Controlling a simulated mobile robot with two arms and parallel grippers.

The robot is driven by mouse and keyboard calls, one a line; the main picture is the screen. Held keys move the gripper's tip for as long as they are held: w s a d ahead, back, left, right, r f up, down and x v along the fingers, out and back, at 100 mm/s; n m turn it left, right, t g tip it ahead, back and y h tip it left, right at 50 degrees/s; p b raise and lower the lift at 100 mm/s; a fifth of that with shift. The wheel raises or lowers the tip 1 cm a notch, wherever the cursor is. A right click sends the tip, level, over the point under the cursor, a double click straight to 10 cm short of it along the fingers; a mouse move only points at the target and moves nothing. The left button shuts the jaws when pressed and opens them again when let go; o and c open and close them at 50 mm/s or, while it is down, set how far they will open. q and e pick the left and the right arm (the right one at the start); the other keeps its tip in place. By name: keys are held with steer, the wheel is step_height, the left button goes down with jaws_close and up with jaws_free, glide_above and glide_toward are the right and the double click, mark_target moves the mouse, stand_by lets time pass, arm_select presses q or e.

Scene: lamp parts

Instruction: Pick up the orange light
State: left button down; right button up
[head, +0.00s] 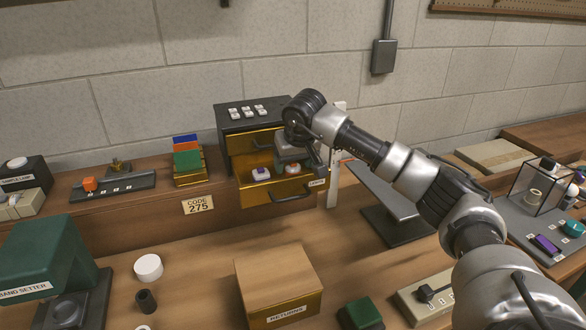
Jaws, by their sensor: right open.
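A small orange piece (90,184), which looks like the orange light, sits upright on a black strip (128,188) on the raised shelf at the left. My right gripper (292,162) is far to the right of it, above an open gold drawer (252,198) of the dark cabinet. Its fingers are open and point down, partly hidden by the wrist. Small pale pieces with coloured tops, one purplish (261,173), lie in the drawer by the fingers. I cannot tell whether the fingers touch any of them. My left gripper is not in view.
A brown RETURNS box (277,280) stands in front of the cabinet. A green band setter (45,258) stands at the left, with a white cylinder (148,267) beside it. A clear case (535,187) stands at the right. Bare bench lies between the box and cylinder.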

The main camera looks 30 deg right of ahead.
mark_target(299, 169)
steer(key=shift+w+f, duration=0.25)
steer(key=shift+f, duration=0.35)
steer(key=c, duration=1)
steer(key=shift+o, duration=0.2)
steer(key=shift+r, duration=0.1)
steer(key=shift+r, duration=0.1)
steer(key=shift+s+r, duration=0.1)
steer(key=shift+r, duration=0.35)
steer(key=s, duration=0.2)
steer(key=s+b, duration=0.1)
steer(key=shift+s+a+f+b, duration=0.1)
steer(key=shift+s+a+b, duration=0.2)
steer(key=shift+s+a, duration=0.05)
step_height(299, 169, up, 14)
